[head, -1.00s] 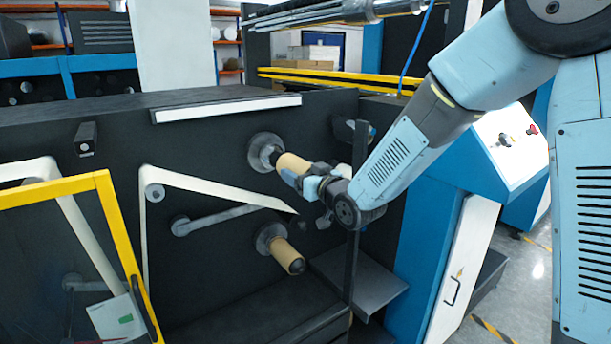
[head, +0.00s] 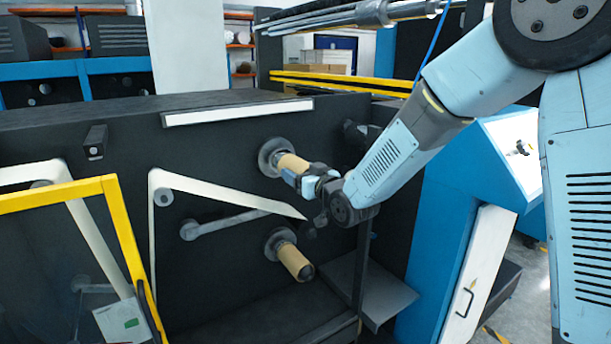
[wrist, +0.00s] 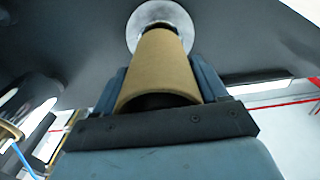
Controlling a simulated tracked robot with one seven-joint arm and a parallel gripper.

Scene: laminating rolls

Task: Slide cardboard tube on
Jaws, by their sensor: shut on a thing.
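A tan cardboard tube (head: 291,166) sits at the upper spindle of the dark machine face, its far end close to the round grey flange (head: 273,155). My gripper (head: 308,178) is shut around the tube's near part. In the wrist view, the tube (wrist: 160,68) runs between my gripper's fingers (wrist: 160,92) toward the pale round flange (wrist: 158,18), lined up with it. Whether the tube touches the flange is hard to tell. A second tan tube (head: 295,262) is on the lower spindle, its dark spindle tip showing at the near end.
A white web (head: 225,190) runs across the machine face left of the spindles. A yellow-framed guard (head: 125,235) stands at the left. A grey shelf (head: 375,295) juts out at lower right, beside a blue and white cabinet (head: 480,265).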

